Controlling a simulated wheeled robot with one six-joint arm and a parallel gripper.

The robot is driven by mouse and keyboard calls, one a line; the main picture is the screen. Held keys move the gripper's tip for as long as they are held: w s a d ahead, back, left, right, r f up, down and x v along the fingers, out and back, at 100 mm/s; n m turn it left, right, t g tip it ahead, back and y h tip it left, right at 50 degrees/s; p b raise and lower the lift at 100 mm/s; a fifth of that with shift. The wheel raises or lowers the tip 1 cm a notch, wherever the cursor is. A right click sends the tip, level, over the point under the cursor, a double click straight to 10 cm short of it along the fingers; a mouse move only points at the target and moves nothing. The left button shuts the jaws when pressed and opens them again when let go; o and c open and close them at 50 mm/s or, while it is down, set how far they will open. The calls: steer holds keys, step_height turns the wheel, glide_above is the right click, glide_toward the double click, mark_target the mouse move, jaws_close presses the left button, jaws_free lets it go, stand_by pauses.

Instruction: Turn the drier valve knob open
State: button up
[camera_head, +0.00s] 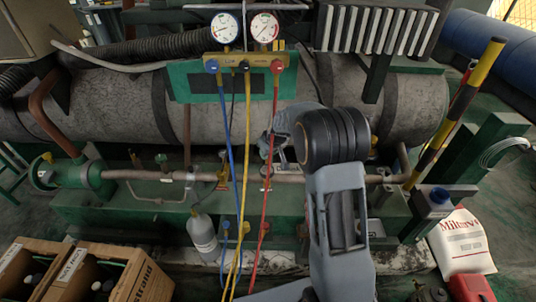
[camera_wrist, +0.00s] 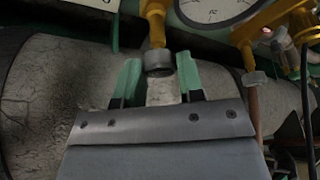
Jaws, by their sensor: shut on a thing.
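In the wrist view, a short grey cylindrical knob (camera_wrist: 159,61) sits at the lower end of a yellow stem (camera_wrist: 155,22). I take it for the drier valve knob, though no label shows. My gripper (camera_wrist: 158,75) has its two green fingertips on either side of the knob and is shut on it. The exact contact faces are hard to make out. In the head view, my gripper is mostly hidden behind my wrist, in front of the grey horizontal tank (camera_head: 420,105), and the knob cannot be made out.
A gauge manifold (camera_head: 244,62) with two dials and blue, yellow and red hoses hangs left of my arm. A copper pipe (camera_head: 120,174) runs along the green frame. A striped pole (camera_head: 470,95) stands at right. A grey bottle (camera_head: 202,235) and cardboard boxes (camera_head: 120,285) are at lower left.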

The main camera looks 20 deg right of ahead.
steer(key=n+b, duration=0.1)
steer(key=n+y+b, duration=0.1)
steer(key=n, duration=0.1)
steer(key=shift+d+f+n+g+b, duration=0.2)
steer(key=shift+n+g+b, duration=0.1)
steer(key=shift+g, duration=0.1)
steer(key=shift+w+r+n+g+y+b, duration=0.1)
steer(key=shift+n+g+y+b, duration=0.2)
steer(key=shift+n, duration=0.7)
steer(key=shift+r+n+g+y+b, duration=0.1)
steer(key=shift+n+g+y+b, duration=0.2)
steer(key=shift+n, duration=1)
steer(key=o, duration=0.9)
steer(key=p+v, duration=0.3)
steer(key=v, duration=1)
steer(key=shift+d+r+p, duration=0.3)
